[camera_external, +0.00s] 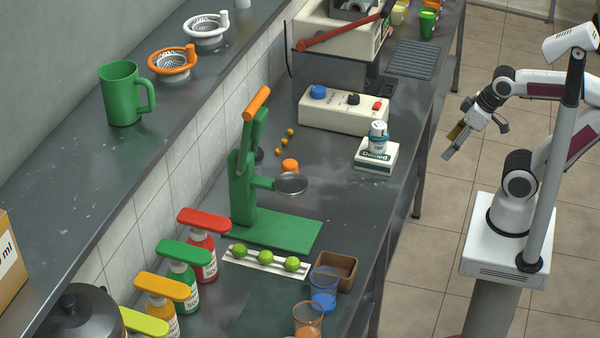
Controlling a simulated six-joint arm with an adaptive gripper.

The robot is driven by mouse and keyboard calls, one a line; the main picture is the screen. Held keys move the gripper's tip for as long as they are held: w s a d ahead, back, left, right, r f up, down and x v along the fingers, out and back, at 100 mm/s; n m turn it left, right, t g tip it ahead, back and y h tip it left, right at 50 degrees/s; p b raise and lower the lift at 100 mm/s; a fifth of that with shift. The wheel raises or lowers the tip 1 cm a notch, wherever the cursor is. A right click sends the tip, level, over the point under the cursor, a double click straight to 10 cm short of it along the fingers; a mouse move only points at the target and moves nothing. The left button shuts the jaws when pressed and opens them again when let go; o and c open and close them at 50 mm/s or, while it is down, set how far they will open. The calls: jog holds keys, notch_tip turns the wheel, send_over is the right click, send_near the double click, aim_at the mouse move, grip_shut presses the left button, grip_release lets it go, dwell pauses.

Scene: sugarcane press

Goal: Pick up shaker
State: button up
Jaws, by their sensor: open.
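A small white and blue container (378,135), which looks like the shaker, stands upright on a white and green labelled box (375,158) near the right edge of the dark counter. My gripper (453,143) is open and empty. It hangs off the counter's right side, over the floor, to the right of the container and apart from it. The container is fully in view.
A cream control box (345,108) with knobs stands just behind the container. A green press (245,190) stands to the left, with limes (265,256) in front. The aisle beside the counter is free.

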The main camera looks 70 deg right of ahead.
jog(key=m+t+h, duration=0.1)
jog(key=m+t, duration=0.1)
jog(key=t, duration=0.7)
send_over(261, 162)
jog(key=s+a, duration=0.2)
jog(key=s, duration=0.7)
notch_tip(261, 162, down, 9)
jog(key=w+f, duration=0.1)
jog(key=f, duration=0.2)
jog(key=w+f+t+h, duration=0.1)
jog(key=f, duration=0.3)
jog(key=w+d+f+t+h, duration=0.1)
jog(key=w+f, duration=0.1)
jog(key=f, duration=0.1)
jog(key=shift+w+f, duration=0.1)
jog(key=shift+f, duration=0.95)
jog(key=shift+w+d, duration=0.1)
jog(key=shift+x, duration=1.2)
